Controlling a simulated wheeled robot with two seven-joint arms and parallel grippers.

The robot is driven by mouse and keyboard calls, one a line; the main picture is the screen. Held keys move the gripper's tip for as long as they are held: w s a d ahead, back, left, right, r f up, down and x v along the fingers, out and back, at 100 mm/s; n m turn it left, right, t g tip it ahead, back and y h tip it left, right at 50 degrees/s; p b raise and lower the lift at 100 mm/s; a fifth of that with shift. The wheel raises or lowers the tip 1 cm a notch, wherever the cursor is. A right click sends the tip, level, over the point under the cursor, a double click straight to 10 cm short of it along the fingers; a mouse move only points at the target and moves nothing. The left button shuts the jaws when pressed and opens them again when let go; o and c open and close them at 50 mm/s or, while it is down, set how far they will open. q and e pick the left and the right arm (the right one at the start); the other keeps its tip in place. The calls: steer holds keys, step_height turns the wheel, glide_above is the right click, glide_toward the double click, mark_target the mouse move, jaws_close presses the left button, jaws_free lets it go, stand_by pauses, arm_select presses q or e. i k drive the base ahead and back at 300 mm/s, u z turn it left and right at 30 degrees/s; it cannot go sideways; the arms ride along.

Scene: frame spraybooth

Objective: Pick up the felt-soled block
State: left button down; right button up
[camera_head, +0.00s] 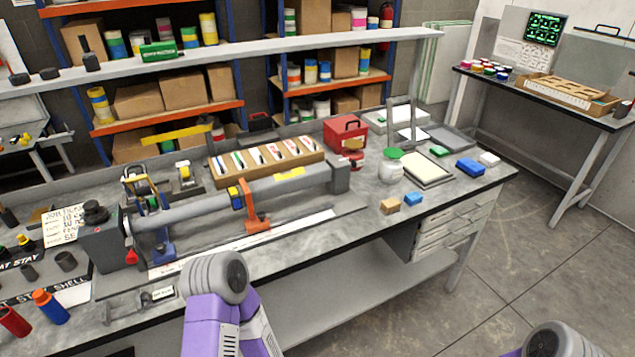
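Several small blocks lie on the grey workbench (350,224). A tan block (390,206) sits near the front edge, right of centre, with a small blue block (413,199) just right of it. A larger blue block (470,167) and a white block (489,159) lie at the right end, and a flat green block (439,151) lies behind them. I cannot tell which one has a felt sole, as the undersides are hidden. Purple and grey parts of my arms show at the bottom, but neither gripper is in view.
A long grey tube fixture (220,200) crosses the bench. Behind it stand a wooden rack (267,157) and a red box (345,133). A framed tray (426,170) and a jar (391,171) stand behind the tan block. An overhead shelf (250,48) spans the back.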

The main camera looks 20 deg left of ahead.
mark_target(388, 208)
steer(key=z, duration=0.5)
steer(key=k, duration=0.6)
steer(key=i, duration=0.4)
steer(key=u, duration=0.7)
steer(key=i, duration=0.7)
steer(key=z, duration=0.25)
